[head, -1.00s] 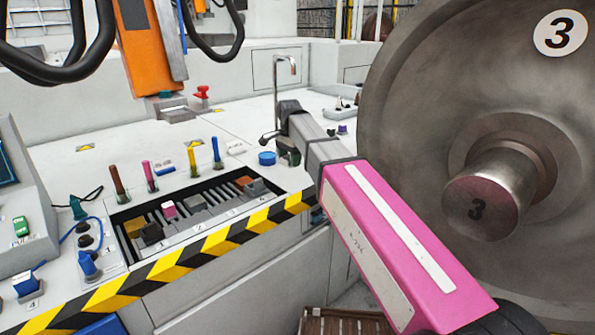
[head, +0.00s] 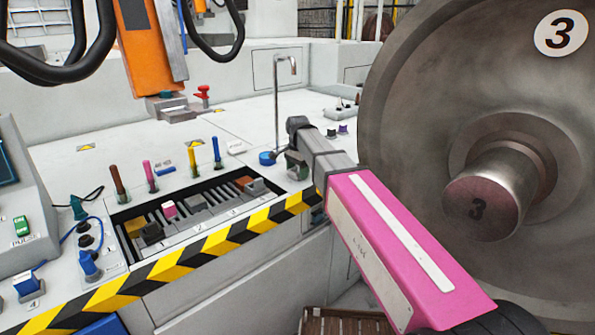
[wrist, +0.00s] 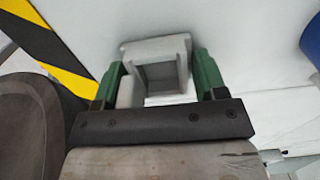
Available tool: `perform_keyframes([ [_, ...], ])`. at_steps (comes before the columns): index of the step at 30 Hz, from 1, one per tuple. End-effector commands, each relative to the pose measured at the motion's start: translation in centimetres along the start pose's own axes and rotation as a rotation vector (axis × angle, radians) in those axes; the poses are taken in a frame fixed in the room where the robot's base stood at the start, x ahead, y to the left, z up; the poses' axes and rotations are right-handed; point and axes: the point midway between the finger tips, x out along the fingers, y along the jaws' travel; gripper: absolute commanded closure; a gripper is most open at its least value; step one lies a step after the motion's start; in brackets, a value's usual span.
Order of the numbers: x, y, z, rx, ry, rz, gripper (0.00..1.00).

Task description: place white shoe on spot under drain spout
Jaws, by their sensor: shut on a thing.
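My gripper (head: 297,166) is low over the white bench, right of the spout post, with its fingers pointing down. In the wrist view its green fingers (wrist: 157,70) are shut on a pale, grey-white hollow block, the white shoe (wrist: 155,48). In the head view the shoe is mostly hidden by the gripper. The drain spout (head: 278,95) is a thin upright metal pipe with a hooked top bent to the right, just behind and left of my gripper. I cannot make out the spot under it; my arm may cover it.
A blue round cap (head: 267,157) lies beside the spout's foot. A slotted rack (head: 190,213) with several coloured blocks lies to the left, behind a striped front edge (head: 225,237). A large wheel (head: 400,130) stands close on the right. An orange hoist (head: 150,50) hangs at the back.

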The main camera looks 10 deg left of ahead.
Motion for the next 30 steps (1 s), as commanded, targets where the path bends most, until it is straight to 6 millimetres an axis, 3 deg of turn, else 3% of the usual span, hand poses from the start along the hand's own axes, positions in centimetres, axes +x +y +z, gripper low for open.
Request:
perform_keyframes([
  [2,0.2,0.0,0.0,0.0,0.0,0.0,0.63],
  [3,0.2,0.0,0.0,0.0,0.0,0.0,0.25],
  [5,0.2,0.0,0.0,0.0,0.0,0.0,0.09],
  [17,-0.5,0.0,0.0,0.0,0.0,-0.001,0.09],
  [30,-7.6,-0.1,0.0,0.0,0.001,-0.002,0.09],
])
